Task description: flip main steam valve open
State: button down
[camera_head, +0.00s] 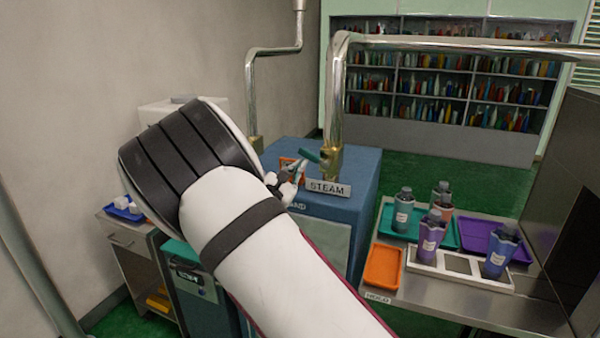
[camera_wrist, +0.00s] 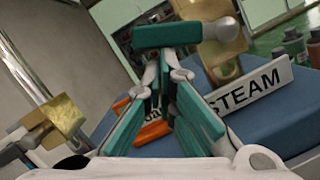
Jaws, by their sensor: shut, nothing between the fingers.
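The steam valve has a brass body (camera_head: 331,163) at the foot of a chrome pipe, behind a white STEAM plate (camera_head: 328,188). Its teal lever handle (camera_head: 307,155) sticks out to the left of the body. In the wrist view the teal handle (camera_wrist: 165,36) lies crosswise just past my fingertips, with the brass body (camera_wrist: 222,52) at its right and the STEAM plate (camera_wrist: 252,88) below right. My gripper (camera_head: 298,168) is shut and empty, just below and left of the handle. Its teal-padded fingers (camera_wrist: 166,78) point at the handle; I cannot tell whether they touch it.
The valve stands on a blue cabinet (camera_head: 350,205). An orange-framed part (camera_head: 290,163) sits behind my gripper. A second brass fitting (camera_wrist: 62,115) on a pipe is at the left. A steel table (camera_head: 450,292) with trays and bottles stands at the right.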

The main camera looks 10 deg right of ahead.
aim_at(302, 152)
jog(key=r+m, duration=0.1)
jog(key=m, duration=0.1)
jog(key=r+m+g, duration=0.1)
jog(key=m, duration=0.1)
jog(key=r+m+g, duration=0.1)
jog(key=m, duration=0.1)
jog(key=shift+s+d+r+m+p, duration=0.2)
jog(key=shift+r+m+p, duration=0.1)
jog(key=shift+r+p, duration=0.1)
jog(key=r+m, duration=0.1)
jog(key=m, duration=0.1)
jog(key=d+r+m+g, duration=0.1)
jog(key=m, duration=0.1)
jog(key=s+d+r+m+p, duration=0.1)
jog(key=shift+s+m, duration=0.1)
jog(key=shift+m, duration=0.3)
jog(key=shift+s+d, duration=0.1)
